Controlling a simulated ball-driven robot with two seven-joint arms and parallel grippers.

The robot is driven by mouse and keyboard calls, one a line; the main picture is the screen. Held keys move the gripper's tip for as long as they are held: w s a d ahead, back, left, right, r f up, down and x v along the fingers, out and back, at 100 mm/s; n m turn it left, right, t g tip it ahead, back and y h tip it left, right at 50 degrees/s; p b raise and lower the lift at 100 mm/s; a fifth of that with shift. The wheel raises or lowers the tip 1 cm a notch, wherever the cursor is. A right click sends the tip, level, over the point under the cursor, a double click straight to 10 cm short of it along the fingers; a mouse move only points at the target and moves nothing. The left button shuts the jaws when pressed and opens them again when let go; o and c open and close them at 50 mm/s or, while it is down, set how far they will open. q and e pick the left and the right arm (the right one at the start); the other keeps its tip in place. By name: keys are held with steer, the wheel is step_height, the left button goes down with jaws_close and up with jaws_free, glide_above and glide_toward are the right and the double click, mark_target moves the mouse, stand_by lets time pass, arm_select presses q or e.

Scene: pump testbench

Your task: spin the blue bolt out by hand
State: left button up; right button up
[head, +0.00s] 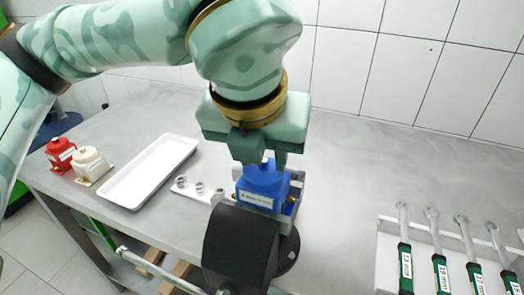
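A blue pump block (263,186) with a white label sits in a grey metal holder near the middle of the head view. My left gripper (264,158) points down right over the top of the block. Its two fingers show with a small gap between them, and a bit of blue shows in that gap. I cannot tell whether this is the blue bolt or part of the block. The bolt is not clearly visible. I cannot tell whether the fingers touch anything. My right gripper is not in view.
A black cylinder (240,246) stands in front of the block. A white tray (118,192), a red part (60,153) and a cream part (90,164) are at the left. Several green-handled wrenches (441,270) lie in a white rack at the right. Table between block and rack is clear.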

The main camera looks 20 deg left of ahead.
arm_select(q)
steer(key=p+v, duration=0.3)
steer(key=v, duration=1.3)
steer(key=shift+r+p, duration=0.2)
steer(key=shift+p, duration=0.2)
